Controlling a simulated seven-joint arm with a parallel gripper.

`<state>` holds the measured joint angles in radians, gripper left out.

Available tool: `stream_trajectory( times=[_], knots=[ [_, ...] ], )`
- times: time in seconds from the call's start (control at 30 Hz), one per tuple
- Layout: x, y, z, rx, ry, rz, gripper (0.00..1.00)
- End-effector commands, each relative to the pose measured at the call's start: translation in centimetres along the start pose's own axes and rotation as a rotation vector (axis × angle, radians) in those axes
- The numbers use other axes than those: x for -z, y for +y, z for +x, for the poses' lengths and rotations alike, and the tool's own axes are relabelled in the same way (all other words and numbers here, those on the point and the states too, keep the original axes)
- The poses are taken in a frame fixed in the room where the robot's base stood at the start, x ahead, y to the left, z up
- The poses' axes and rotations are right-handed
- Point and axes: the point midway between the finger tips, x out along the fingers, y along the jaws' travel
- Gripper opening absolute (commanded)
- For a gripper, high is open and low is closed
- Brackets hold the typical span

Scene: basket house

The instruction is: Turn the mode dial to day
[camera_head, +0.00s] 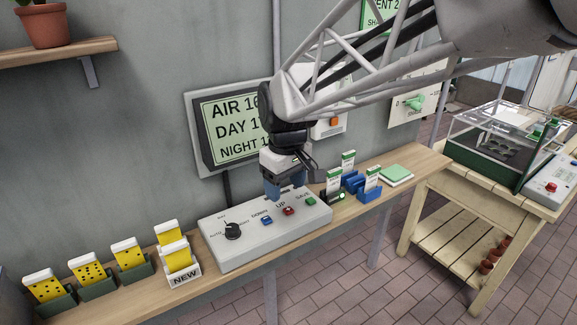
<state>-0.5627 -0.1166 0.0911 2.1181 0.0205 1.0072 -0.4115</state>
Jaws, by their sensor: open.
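The mode dial (232,231) is a round black knob on the left part of a pale grey control box (225,257). Small labels stand around it: AUTO at its left, DAY above it, and one that looks like NIGHT at its right. Its pointer is too small to read surely. My gripper (273,194) is open and points down over the back middle of the box, to the right of the dial and apart from it. A wall display (232,127) reads AIR, DAY and NIGHT; my arm hides its right side.
Blue (266,221), red (288,211) and green (310,201) buttons sit right of the dial. Yellow cards (129,254) in holders stand left on the narrow shelf. Blue holders with white-green cards (348,163) stand right. A glass-topped case (497,140) is on the far-right table.

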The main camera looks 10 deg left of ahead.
Motion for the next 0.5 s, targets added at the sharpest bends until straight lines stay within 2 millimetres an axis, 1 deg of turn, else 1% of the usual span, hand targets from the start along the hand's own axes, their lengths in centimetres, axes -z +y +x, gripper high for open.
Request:
stream_trajectory(
  times=[0.03, 0.2, 0.3, 0.4, 0.5],
  knots=[
    [1.7, -0.9, 0.5, 0.005, -0.008, -0.040, 0.63],
    [6.3, -3.7, 1.8, 0.020, -0.028, -0.159, 0.63],
    [8.4, -5.3, 2.5, 0.027, -0.037, -0.215, 0.63],
    [10.0, -6.5, 3.0, 0.031, -0.043, -0.258, 0.63],
    [10.8, -7.2, 3.4, 0.035, -0.048, -0.282, 0.63]
  ],
)
